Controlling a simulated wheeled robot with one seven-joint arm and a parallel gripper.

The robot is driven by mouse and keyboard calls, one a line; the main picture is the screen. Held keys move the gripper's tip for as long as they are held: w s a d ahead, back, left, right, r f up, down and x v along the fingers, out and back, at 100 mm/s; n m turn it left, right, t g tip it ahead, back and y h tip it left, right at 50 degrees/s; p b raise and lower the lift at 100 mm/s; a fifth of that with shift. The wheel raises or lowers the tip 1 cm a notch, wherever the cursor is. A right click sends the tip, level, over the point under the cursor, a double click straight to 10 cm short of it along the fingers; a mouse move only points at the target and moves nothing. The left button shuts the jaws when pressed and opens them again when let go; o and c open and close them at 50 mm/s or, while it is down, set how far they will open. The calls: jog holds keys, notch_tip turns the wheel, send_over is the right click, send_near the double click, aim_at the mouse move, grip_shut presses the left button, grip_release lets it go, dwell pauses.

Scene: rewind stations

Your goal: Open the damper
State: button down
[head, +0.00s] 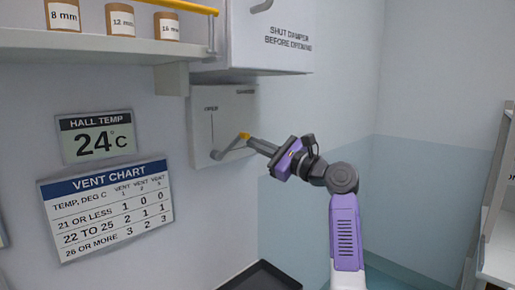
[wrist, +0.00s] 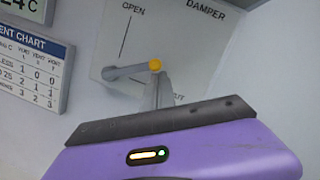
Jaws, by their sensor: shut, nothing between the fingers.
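The damper plate (head: 236,98) is a pale panel on the wall under a white box, marked DAMPER, with OPEN at the top. In the wrist view the damper plate (wrist: 192,50) also shows a lower label, partly hidden, ending in "UT". Its grey lever (wrist: 128,70) points right and slightly up from its pivot, away from the OPEN line, with a yellow knob (wrist: 155,65) at its end. My gripper (head: 252,140) is shut and empty, its tips at the yellow knob. In the wrist view the gripper's fingertips (wrist: 161,76) overlap the knob's lower edge; I cannot tell whether they touch.
The white box (head: 285,38) above reads SHUT DAMPER BEFORE OPENING. A shelf (head: 90,43) with labelled rolls juts out at upper left. A temperature sign (head: 96,138) reads 24 C, above a vent chart (head: 105,210). A dark tray (head: 268,276) lies below.

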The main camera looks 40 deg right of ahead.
jog(key=a+r+n+g+y+p, duration=0.1)
jog(key=a+r+n+p, duration=0.4)
jog(key=n, duration=0.7)
jog(key=shift+a+r+n+g, duration=0.4)
jog(key=shift+a+r+g, duration=0.4)
jog(key=shift+g, duration=0.1)
jog(key=shift+a+p, duration=0.1)
jog(key=shift+p, duration=0.2)
